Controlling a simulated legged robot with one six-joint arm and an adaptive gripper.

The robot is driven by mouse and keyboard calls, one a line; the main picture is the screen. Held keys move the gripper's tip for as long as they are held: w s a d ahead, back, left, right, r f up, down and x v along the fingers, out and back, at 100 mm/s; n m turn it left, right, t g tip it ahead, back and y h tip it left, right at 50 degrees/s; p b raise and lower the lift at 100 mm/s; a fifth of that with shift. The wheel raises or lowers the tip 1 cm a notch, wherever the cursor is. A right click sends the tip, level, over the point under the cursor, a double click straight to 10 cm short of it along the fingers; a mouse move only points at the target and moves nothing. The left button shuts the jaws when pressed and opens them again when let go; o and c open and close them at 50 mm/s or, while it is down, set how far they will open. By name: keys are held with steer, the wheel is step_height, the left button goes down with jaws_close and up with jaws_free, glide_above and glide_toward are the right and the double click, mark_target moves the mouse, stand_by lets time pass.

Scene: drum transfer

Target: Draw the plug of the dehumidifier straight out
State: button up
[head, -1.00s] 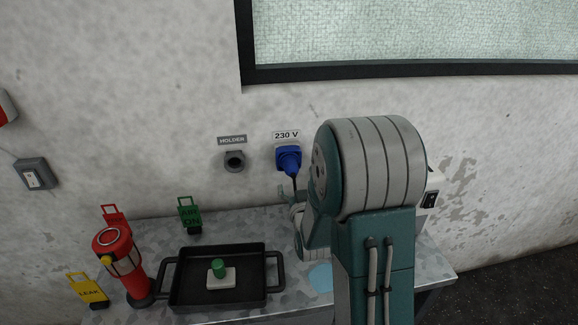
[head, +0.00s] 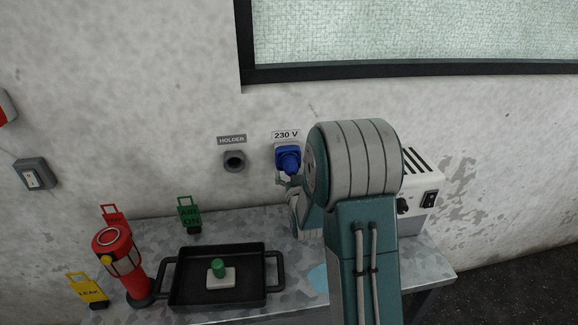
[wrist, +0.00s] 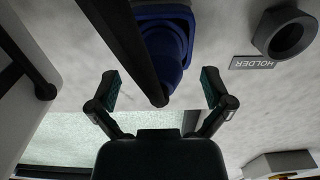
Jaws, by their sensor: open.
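The blue plug (head: 289,160) sits in the wall socket under the 230 V sign (head: 286,135). In the wrist view the plug (wrist: 168,50) is at the top centre, with its dark cable (wrist: 120,40) crossing in front and hiding part of it. My gripper (wrist: 160,87) is open, one finger on each side of the plug's near end, apparently not touching it. In the head view my arm hides most of the gripper, just below the plug. The white dehumidifier (head: 427,185) stands on the bench at the right, partly behind my arm.
An empty round holder (head: 234,160) is on the wall left of the socket; it also shows in the wrist view (wrist: 286,36). A black tray (head: 190,295), a red lantern-like object (head: 118,262) and coloured tags stand on the bench (head: 245,228).

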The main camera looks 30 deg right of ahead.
steer(key=shift+x, duration=1.45)
jaws_close()
steer(key=shift+s, duration=0.15)
steer(key=shift+v, duration=2.85)
